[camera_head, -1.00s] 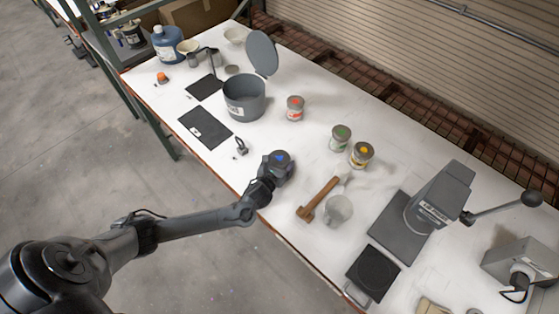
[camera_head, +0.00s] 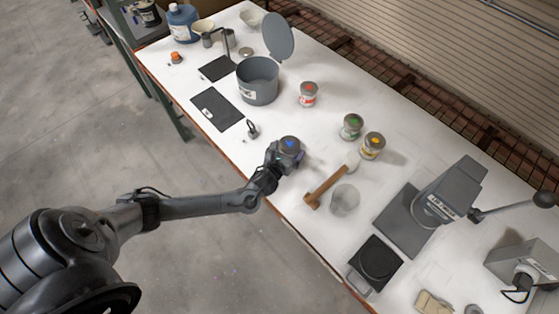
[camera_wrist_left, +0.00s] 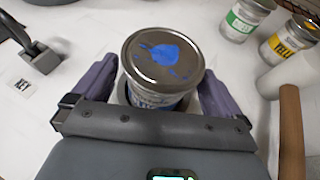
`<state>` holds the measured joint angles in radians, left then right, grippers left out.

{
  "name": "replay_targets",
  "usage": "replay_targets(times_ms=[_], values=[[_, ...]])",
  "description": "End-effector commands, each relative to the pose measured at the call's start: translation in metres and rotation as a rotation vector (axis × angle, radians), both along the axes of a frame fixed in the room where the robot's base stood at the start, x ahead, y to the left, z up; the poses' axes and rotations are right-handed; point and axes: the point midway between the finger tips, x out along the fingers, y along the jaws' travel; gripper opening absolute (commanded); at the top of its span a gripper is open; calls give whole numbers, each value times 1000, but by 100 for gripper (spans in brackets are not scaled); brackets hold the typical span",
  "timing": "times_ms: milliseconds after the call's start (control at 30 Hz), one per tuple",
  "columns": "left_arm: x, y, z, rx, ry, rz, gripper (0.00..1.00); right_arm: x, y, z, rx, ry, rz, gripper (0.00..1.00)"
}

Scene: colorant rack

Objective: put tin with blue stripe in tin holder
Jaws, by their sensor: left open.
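The tin with blue paint on its grey lid (camera_head: 290,143) stands near the table's front edge. In the left wrist view its lid (camera_wrist_left: 163,58) is close up and a blue label shows below the rim. My left gripper (camera_wrist_left: 158,78) is open, with one purple finger on each side of the tin; whether they touch it I cannot tell. In the head view the left gripper (camera_head: 285,155) covers the tin's lower part. My right gripper is not in view. I cannot tell which object is the tin holder.
Green (camera_head: 351,127), yellow (camera_head: 372,146) and red (camera_head: 308,94) tins stand behind. A grey pot (camera_head: 258,82), lever press (camera_head: 445,190) and dark round-topped plate (camera_head: 377,262) are nearby.

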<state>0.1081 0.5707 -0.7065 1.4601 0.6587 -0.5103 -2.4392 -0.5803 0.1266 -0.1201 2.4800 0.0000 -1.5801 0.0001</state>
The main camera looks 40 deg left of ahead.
Motion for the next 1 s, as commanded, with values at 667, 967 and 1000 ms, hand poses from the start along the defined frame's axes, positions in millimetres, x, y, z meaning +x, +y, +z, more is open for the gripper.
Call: replay_targets(times_ms=[667, 967, 1000], values=[[-87, -33, 36, -36, 3, 9, 100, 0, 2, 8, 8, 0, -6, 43], [-118, -90, 29, -618, 61, 240, 100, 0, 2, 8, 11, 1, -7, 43], [-124, -100, 30, -739, 74, 305, 100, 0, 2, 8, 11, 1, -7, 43]])
